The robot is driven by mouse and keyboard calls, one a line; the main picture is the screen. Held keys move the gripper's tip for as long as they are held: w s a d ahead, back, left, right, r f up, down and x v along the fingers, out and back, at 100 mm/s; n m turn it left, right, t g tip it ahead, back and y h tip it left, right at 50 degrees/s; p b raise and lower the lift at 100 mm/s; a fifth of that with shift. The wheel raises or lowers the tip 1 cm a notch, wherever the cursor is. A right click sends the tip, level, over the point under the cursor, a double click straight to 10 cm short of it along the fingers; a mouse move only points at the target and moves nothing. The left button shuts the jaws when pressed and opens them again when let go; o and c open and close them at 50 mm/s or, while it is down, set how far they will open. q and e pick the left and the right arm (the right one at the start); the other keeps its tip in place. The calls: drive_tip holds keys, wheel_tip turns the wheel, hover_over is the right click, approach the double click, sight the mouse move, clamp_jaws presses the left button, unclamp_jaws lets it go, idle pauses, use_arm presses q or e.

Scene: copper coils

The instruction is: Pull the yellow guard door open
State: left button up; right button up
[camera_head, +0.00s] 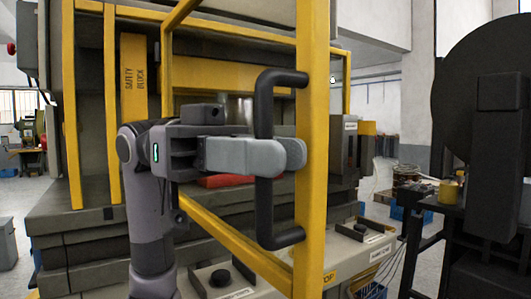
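The yellow guard door (312,120) is a frame of yellow bars that stands swung out at an angle from the press, its near post toward me. A black D-shaped handle (265,100) is fixed to that post. My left gripper (285,154) reaches in from the left at the middle of the handle's upright bar. Its near grey finger crosses in front of the bar, and the tip of the other finger shows just behind it. The fingers look closed around the bar, though the contact itself is hidden. My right gripper is not in view.
The press (85,225) with its yellow safety block (134,75) stands behind the door. A control box (215,278) with a black button is low in front. A dark machine (495,120) with a large disc stands at right. Floor shows between it and the press.

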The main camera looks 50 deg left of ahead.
use_arm(q)
drive_tip(key=shift+o, duration=0.2)
drive_tip(key=shift+a, duration=0.1)
drive_tip(key=b+v, duration=0.2)
drive_tip(key=v, duration=0.5)
idle(0.6)
